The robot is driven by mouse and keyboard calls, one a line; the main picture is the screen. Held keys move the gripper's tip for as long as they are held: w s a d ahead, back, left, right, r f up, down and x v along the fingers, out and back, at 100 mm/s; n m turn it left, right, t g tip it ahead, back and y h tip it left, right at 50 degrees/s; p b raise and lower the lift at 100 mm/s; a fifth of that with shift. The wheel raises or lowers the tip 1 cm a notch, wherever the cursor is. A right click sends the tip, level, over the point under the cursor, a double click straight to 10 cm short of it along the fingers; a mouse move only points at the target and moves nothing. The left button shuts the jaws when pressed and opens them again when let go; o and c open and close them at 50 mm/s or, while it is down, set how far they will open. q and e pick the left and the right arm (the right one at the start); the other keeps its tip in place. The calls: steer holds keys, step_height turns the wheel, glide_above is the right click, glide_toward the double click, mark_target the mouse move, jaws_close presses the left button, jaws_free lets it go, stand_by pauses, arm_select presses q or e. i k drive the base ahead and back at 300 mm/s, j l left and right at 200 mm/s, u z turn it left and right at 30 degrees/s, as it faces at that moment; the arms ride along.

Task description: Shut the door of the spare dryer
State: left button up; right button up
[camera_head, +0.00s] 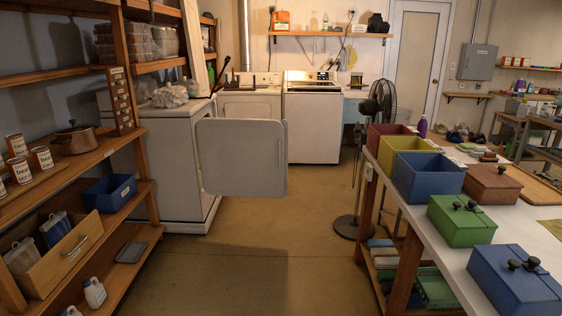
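The spare dryer appears to be the white machine (168,150) left of centre, behind the shelf post, with crumpled cloth on top. Its door (242,157), a pale rounded-square panel, stands wide open, sticking out to the right over the floor. The door's broad flat face is turned toward me. The door hides part of the dryer's front and its opening. A small dark handle-like mark shows near the door's right edge. Neither of my grippers is in view.
A wooden shelf (105,160) with cans, a pot and bins lines the left. A long table (436,232) with coloured boxes stands at the right. A black standing fan (349,227) is beside it. Two white machines stand at the back. The floor (225,265) between is clear.

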mark_target(242, 157)
steer(key=i+u, duration=0.1)
steer(key=i, duration=0.45)
steer(key=i+l+u, duration=0.1)
steer(key=i, duration=0.4)
steer(key=i+l+u, duration=0.15)
steer(key=i, duration=0.4)
steer(key=i+l+u, duration=0.1)
steer(key=i, duration=0.4)
